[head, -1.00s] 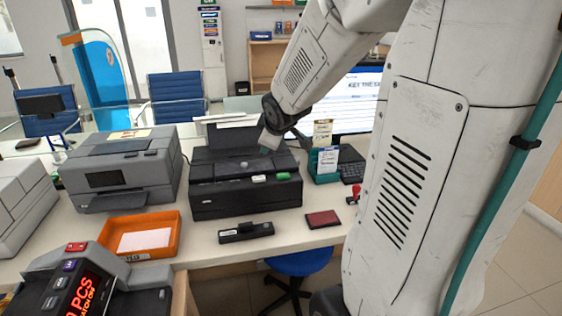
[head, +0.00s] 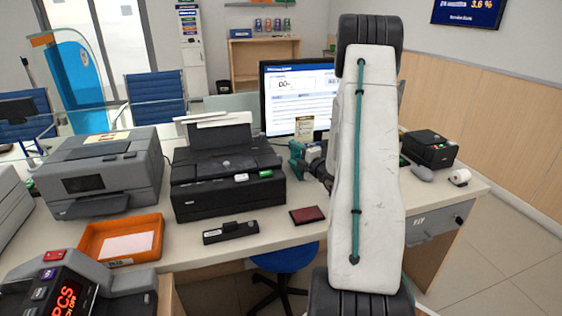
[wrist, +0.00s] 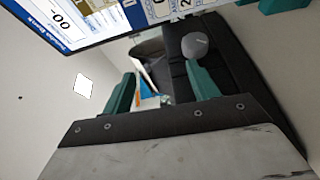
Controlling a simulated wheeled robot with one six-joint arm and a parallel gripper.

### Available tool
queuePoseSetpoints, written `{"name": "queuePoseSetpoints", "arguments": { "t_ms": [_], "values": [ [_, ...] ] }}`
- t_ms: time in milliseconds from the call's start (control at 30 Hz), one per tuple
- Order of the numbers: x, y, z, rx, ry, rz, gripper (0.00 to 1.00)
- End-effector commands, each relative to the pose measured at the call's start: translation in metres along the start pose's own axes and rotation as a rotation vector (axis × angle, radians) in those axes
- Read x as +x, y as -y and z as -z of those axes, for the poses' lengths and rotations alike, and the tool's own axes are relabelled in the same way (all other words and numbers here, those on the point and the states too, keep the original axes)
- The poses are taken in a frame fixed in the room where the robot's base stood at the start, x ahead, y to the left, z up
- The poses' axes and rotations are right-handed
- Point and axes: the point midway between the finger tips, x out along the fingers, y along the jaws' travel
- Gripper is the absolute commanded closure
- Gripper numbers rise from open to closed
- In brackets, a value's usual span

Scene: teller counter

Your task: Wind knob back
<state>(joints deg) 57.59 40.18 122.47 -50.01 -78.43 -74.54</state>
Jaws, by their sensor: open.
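The black printer (head: 228,190) stands on the counter, with a white sheet at its top rear. In the wrist view a round grey knob (wrist: 195,45) sticks out from a black body, just past the tip of the right-hand finger. My gripper (wrist: 160,76) has its two teal fingers apart, and I see nothing held between them. The knob is not between the fingers and looks apart from them. In the head view my gripper (head: 297,160) is small and partly hidden, close to the printer's right side; the knob is not clear there.
A monitor (head: 297,98) stands behind my gripper, and a note card (head: 304,128) is close beside it. A dark red pad (head: 307,215) and a black stapler-like item (head: 231,232) lie in front. An orange tray (head: 90,243) and grey printer (head: 103,175) are left.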

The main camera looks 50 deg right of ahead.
Motion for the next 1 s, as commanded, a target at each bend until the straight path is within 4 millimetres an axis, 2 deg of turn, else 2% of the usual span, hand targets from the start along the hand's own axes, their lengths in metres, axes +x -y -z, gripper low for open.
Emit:
{"name": "queuePoseSetpoints", "arguments": {
  "t_ms": [33, 267, 400, 600, 800, 1000],
  "values": [
    [0.000, 0.012, 0.000, 0.005, 0.000, 0.004, 0.41],
    [0.000, 0.062, -0.001, 0.006, 0.000, 0.004, 0.41],
    [0.033, 0.058, 0.000, 0.000, -0.005, 0.000, 0.41],
    [0.063, 0.058, -0.002, 0.000, -0.001, 0.000, 0.41],
    [0.075, 0.058, -0.002, 0.003, 0.000, 0.002, 0.41],
    [0.076, 0.058, -0.002, 0.003, 0.001, 0.002, 0.41]
  ]
}}
